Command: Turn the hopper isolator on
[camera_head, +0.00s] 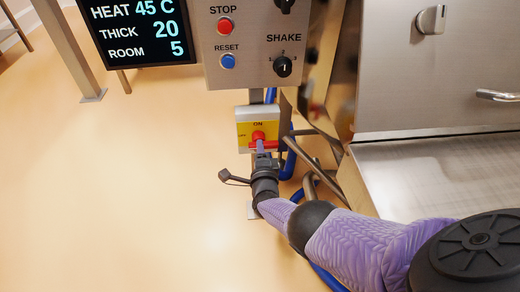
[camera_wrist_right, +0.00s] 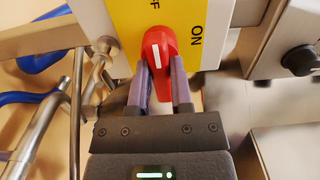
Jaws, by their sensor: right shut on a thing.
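The hopper isolator is a yellow plate (camera_head: 243,129) on a post below the grey control box. It has ON at its top and OFF at its left, in the head view. Its red handle (camera_head: 259,135) also shows in the right wrist view (camera_wrist_right: 160,50), lying roughly sideways on the plate, its white mark towards OFF. My right gripper (camera_head: 260,149) is at the handle. In the right wrist view its two purple fingers (camera_wrist_right: 160,85) are shut on the handle, one on each side. My left gripper is not in view.
The control box (camera_head: 240,50) above carries STOP, RESET and SHAKE controls. A display (camera_head: 140,30) hangs at its left. Blue hoses and metal pipes (camera_head: 305,155) run close at the right of the isolator. A steel cabinet (camera_head: 440,80) stands further right.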

